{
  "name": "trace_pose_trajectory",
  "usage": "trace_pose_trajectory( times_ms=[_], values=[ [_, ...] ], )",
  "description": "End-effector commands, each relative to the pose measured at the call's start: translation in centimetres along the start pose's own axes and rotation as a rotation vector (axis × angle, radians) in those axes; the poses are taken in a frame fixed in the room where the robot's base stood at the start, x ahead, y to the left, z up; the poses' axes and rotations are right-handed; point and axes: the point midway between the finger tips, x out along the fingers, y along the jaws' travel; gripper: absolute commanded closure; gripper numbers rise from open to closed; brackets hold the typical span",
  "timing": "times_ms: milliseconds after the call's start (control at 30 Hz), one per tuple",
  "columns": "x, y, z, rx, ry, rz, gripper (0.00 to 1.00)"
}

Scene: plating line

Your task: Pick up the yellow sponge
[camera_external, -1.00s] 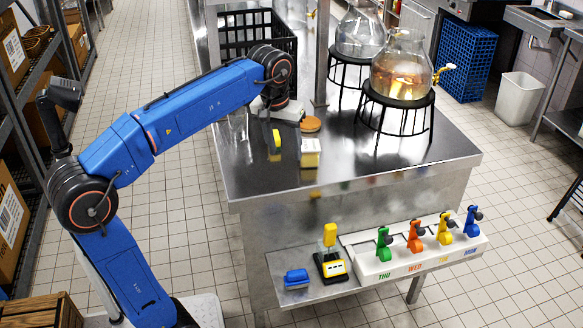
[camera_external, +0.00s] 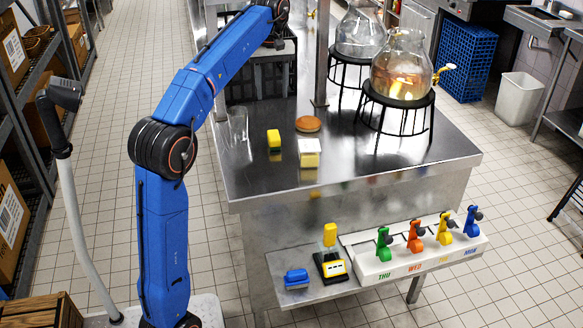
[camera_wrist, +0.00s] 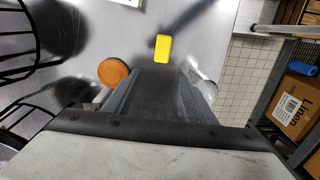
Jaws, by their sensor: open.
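The yellow sponge (camera_external: 274,138) rests on the steel counter (camera_external: 260,185), with a green layer at its lower part. In the wrist view its yellow face (camera_wrist: 163,48) shows as a small rectangle beyond the jaws, apart from them. My gripper (camera_external: 275,62) is raised at the back of the counter in front of the black crate, behind the sponge in the external view. In the wrist view my gripper (camera_wrist: 165,88) is open, with nothing seen between the jaws.
A clear glass (camera_external: 234,132) stands left of the sponge. A round brown item (camera_external: 308,123) and a white-topped yellow block (camera_external: 309,153) lie close on its right. Glass dispensers on black stands (camera_external: 402,101) are farther right. A black crate (camera_external: 238,88) is behind.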

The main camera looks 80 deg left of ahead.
Motion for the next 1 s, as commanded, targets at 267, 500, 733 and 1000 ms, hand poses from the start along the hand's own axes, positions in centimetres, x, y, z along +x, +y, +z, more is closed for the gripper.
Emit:
trace_pose_trajectory(
  times_ms=[267,500,733,1000],
  values=[
    [4.9,-0.1,0.1,0.001,-0.002,-0.002,0.49],
    [8.8,-0.1,0.1,0.002,-0.002,-0.002,0.49],
    [10.3,0.0,0.1,0.002,0.0,0.0,0.49],
    [13.4,-0.3,0.1,0.002,-0.002,-0.001,0.49]
  ],
)
